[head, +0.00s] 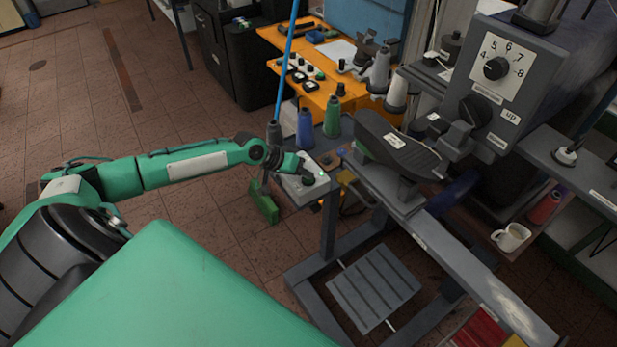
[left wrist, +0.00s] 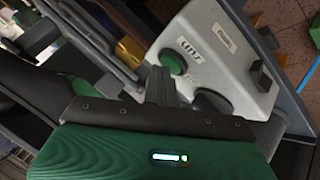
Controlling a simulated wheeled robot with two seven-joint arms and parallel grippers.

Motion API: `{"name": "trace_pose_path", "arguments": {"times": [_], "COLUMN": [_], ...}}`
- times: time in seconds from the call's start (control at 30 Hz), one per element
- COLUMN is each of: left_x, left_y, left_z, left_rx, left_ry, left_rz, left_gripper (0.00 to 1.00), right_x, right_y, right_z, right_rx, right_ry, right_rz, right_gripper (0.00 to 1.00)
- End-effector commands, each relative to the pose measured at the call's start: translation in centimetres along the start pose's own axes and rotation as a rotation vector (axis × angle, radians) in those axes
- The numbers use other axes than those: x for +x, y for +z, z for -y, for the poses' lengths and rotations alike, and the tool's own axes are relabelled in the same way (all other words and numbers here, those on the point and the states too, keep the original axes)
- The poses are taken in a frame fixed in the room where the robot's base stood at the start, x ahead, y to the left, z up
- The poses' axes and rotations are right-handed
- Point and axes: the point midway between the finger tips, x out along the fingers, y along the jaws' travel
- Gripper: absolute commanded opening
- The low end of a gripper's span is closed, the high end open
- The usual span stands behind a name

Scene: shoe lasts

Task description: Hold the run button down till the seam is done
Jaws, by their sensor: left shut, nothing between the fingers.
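The pale grey control box (head: 290,190) is at the left end of the machine's bench in the head view. In the left wrist view the box (left wrist: 225,45) carries a "run" label and a round green button (left wrist: 172,63), with a dark round knob or button (left wrist: 212,101) beside it. My left gripper (head: 312,179) is over the box. In the left wrist view its shut, empty fingers (left wrist: 160,80) end right at the green button's edge. I cannot tell whether they touch or press it. My right gripper is in neither view.
The grey machine has a dial (head: 497,68) and an "up" label. A dark shoe-shaped piece (head: 390,142) sits on its arm. Blue (head: 305,130) and green (head: 332,117) thread cones stand behind the box. A slatted pedal (head: 375,287) is below. A mug (head: 510,237) is at right.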

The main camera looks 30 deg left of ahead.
Motion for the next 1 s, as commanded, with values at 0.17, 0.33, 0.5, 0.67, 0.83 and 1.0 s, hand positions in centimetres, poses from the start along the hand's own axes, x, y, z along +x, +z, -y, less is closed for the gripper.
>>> {"name": "trace_pose_path", "arguments": {"times": [0.17,0.33,0.5,0.67,0.83,1.0], "left_x": [0.0,0.0,-0.2,-0.8,-1.3,-1.3], "left_y": [0.1,0.1,-0.1,-0.5,-0.9,-0.9], "left_z": [0.0,0.0,-0.1,-0.6,-1.0,-0.9], "left_rx": [0.0,0.0,0.0,0.0,0.0,0.0], "left_ry": [-0.001,-0.001,-0.001,-0.001,0.0,0.0], "left_rz": [0.002,0.002,0.002,0.002,0.002,0.001], "left_gripper": [0.0,0.0,0.0,0.0,0.0,0.0], "right_x": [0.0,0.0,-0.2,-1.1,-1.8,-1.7], "right_y": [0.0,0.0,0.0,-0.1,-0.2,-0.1], "right_z": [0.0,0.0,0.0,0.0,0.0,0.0], "right_rx": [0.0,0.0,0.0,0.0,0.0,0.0], "right_ry": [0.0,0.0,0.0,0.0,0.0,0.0], "right_rz": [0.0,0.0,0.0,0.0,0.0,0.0], "right_gripper": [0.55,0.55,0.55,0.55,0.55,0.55]}}
